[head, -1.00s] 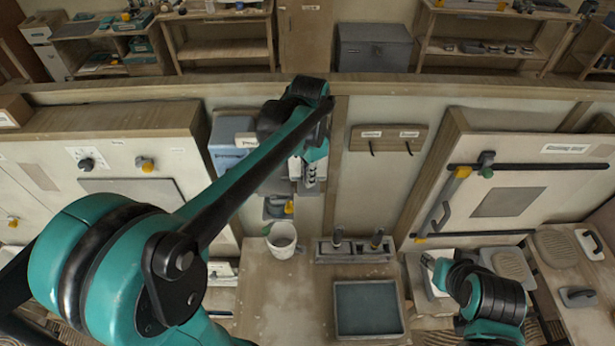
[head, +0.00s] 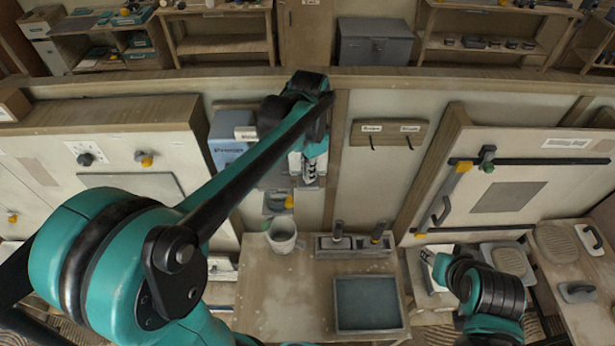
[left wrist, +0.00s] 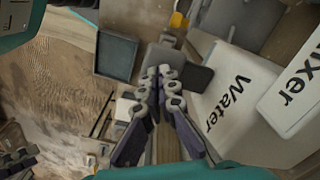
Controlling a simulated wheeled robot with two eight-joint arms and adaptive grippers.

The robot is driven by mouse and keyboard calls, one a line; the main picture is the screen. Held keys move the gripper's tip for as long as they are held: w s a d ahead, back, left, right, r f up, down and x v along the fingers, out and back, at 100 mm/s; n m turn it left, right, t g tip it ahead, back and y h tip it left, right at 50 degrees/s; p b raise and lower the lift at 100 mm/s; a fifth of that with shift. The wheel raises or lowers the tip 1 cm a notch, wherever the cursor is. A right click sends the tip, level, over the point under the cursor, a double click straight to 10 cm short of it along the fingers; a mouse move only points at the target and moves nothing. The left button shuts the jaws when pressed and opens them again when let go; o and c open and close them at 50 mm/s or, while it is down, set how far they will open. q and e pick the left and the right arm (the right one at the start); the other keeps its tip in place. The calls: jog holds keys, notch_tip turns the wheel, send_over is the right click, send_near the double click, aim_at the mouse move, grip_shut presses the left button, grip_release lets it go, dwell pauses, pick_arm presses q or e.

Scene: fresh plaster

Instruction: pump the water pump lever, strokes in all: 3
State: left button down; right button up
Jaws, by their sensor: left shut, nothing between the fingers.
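The pump is probably the blue-grey box (head: 226,152) on the back wall, partly hidden by my left arm; its lettering is blurred. I cannot make out the lever for certain. My left gripper (head: 308,184) is shut and empty in front of the wall, to the right of the box. In the left wrist view its fingertips (left wrist: 162,72) are together, beside a pale panel lettered "Water" (left wrist: 245,122). My right gripper (head: 428,259) is low at the right, small and partly hidden.
A white bucket (head: 281,238) stands on the bench (head: 262,285) below the fitting. A rack with two dark handles (head: 350,245) and a dark tray (head: 368,305) are to its right. A small hook board (head: 389,132) hangs on the wall.

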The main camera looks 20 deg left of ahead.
pick_arm(q)
jog(key=shift+f+b, duration=1.1)
jog(key=shift+f, duration=0.5)
jog(key=shift+r+p, duration=1.65)
jog(key=shift+r, duration=0.65)
jog(key=shift+r, duration=0.1)
notch_tip(320, 180, up, 5)
jog(key=p, duration=0.3)
jog(key=shift+p, duration=0.3)
